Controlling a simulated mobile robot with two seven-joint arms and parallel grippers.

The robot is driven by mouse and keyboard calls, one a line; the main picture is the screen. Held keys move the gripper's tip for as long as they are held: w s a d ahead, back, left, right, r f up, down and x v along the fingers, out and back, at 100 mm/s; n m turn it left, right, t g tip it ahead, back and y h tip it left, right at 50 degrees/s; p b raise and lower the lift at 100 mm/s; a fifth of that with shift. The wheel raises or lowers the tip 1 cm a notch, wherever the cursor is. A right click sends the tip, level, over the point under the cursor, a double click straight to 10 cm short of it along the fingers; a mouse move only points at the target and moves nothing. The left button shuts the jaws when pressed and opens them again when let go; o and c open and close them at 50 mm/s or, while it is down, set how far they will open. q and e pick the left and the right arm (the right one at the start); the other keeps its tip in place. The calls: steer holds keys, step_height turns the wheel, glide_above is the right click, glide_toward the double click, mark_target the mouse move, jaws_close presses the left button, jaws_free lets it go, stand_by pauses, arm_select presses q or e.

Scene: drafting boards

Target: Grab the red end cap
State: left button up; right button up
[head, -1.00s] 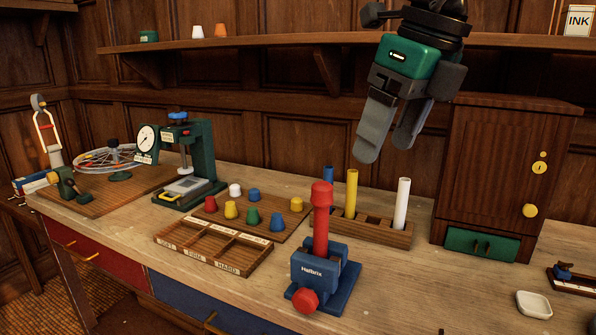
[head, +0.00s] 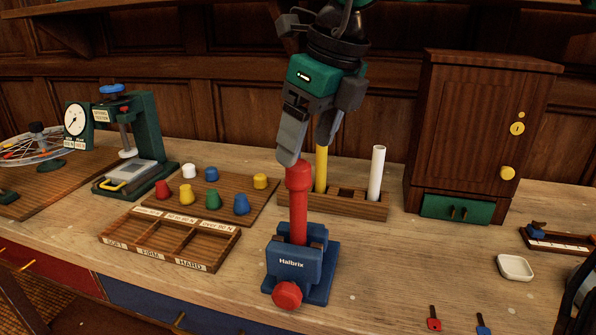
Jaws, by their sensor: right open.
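A red end cap (head: 299,175) sits on top of an upright red tube (head: 298,218). The tube stands in a blue vise (head: 300,268) marked Halbrix, with a red knob at its front. My right gripper (head: 306,150) is open and empty, pointing down just above the cap. Its near finger tip overlaps the cap's top edge in the picture; I cannot tell whether they touch. My left gripper is not in view.
A wooden rack (head: 345,205) with yellow and white tubes stands close behind the vise. Several coloured cones and a sorting tray (head: 170,240) are left. A wooden cabinet (head: 470,140) stands right. A white dish (head: 515,267) and small keys lie on the bench's right.

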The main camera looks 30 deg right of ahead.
mark_target(299, 162)
steer(key=x, duration=0.5)
steer(key=shift+w, duration=0.3)
steer(key=shift+r, duration=0.1)
steer(key=c, duration=1)
steer(key=shift+c, duration=0.5)
steer(key=shift+r, duration=0.1)
